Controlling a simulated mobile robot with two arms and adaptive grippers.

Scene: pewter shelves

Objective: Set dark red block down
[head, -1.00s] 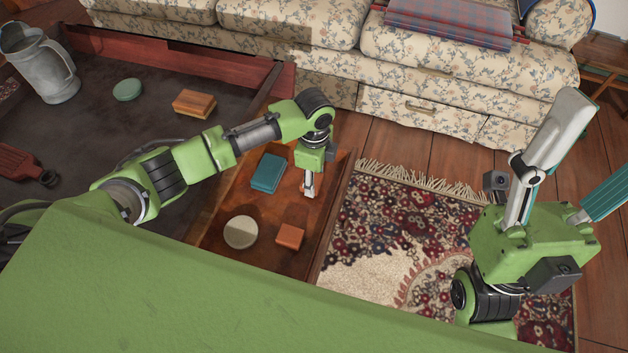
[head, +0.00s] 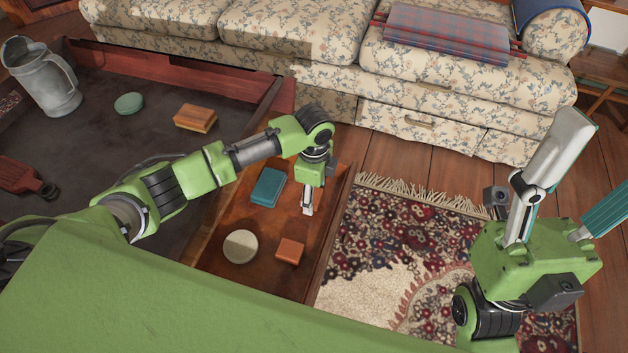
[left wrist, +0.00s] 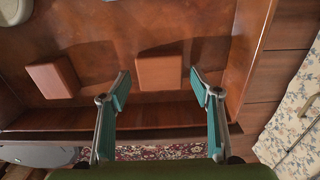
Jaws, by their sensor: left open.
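A reddish-brown block (left wrist: 160,72) lies on the floor of the open wooden drawer (head: 215,258). In the left wrist view it shows between the fingertips of my left gripper (left wrist: 160,80), with gaps at both sides. My left gripper also shows in the head view (head: 308,208), pointing down into the drawer; it is open, and its fingers hide this block there. A second, similar block (head: 290,251) lies nearer the drawer's front; it also shows in the left wrist view (left wrist: 52,77). My right gripper (head: 598,165) is spread open and empty above the rug.
A teal box (head: 268,187) and a cream round piece (head: 240,246) share the drawer. The dark surface at left holds a metal jug (head: 45,80), a green disc (head: 129,103) and an orange-brown block (head: 195,118). A patterned rug (head: 390,240) lies right of the drawer.

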